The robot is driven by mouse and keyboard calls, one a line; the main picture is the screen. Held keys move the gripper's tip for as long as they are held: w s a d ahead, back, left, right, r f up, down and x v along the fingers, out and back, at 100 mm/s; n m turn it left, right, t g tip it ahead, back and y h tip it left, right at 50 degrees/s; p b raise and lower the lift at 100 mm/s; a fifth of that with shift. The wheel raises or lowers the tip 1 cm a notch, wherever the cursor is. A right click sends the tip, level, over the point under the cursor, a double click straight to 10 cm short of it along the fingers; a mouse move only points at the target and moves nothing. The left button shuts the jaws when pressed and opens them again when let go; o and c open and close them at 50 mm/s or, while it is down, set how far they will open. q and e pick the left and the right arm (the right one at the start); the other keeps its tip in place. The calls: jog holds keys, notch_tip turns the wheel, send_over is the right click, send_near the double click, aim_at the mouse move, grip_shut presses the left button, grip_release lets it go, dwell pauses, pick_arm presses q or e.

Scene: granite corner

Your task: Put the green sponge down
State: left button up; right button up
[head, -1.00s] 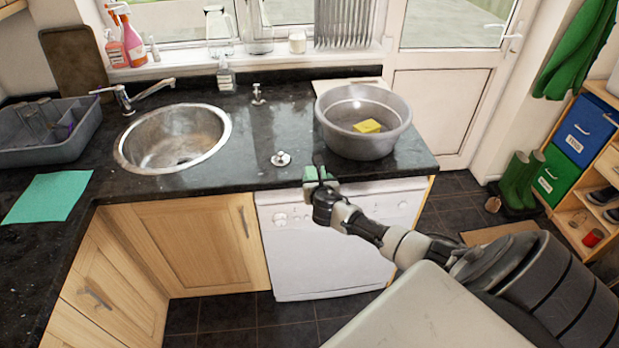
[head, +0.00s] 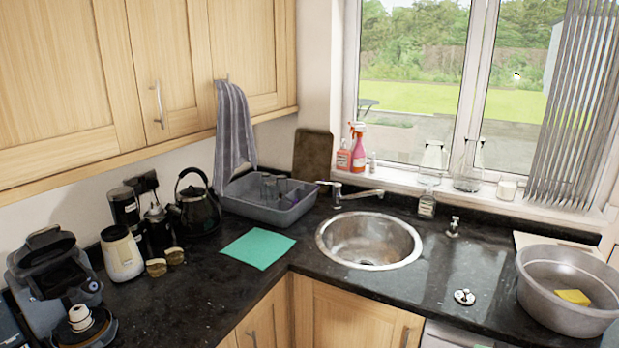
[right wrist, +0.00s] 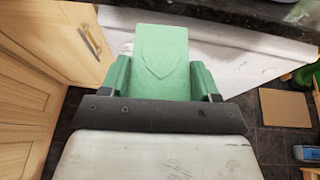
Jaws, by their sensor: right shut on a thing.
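The green sponge (right wrist: 162,48) shows in the right wrist view as a pale green block with a faint shield-shaped outline. My right gripper (right wrist: 163,82) is shut on it, with a finger at either side. The sponge is in front of the pale appliance front, just below the dark counter edge in that picture. Its far side is hidden. Neither gripper shows in the head view, and my left gripper is in no view.
The black worktop (head: 185,315) holds a flat green cloth (head: 258,248), a round steel sink (head: 369,240), a grey dish rack (head: 268,200) and a grey basin (head: 560,270) with a yellow sponge (head: 573,296). A coffee machine (head: 55,275) and kettle (head: 195,207) stand left.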

jog(key=s+a+r+n+t+y+b, duration=0.1)
jog(key=s+a+y+b, duration=0.15)
jog(key=a, duration=0.55)
jog(key=s+a+r+n+y+b, duration=0.1)
jog(key=s+a+n, duration=0.1)
jog(key=s+a, duration=0.35)
jog(key=s+a+r+n+y+b, duration=0.2)
jog(key=s+a+r+b, duration=0.1)
jog(key=s+a+r, duration=0.4)
jog(key=s+a, duration=0.3)
jog(key=a, duration=0.1)
jog(key=shift+a+t, duration=0.3)
jog(key=shift+r+n+y, duration=0.15)
jog(key=shift+n+y, duration=0.1)
jog(key=shift+n, duration=0.05)
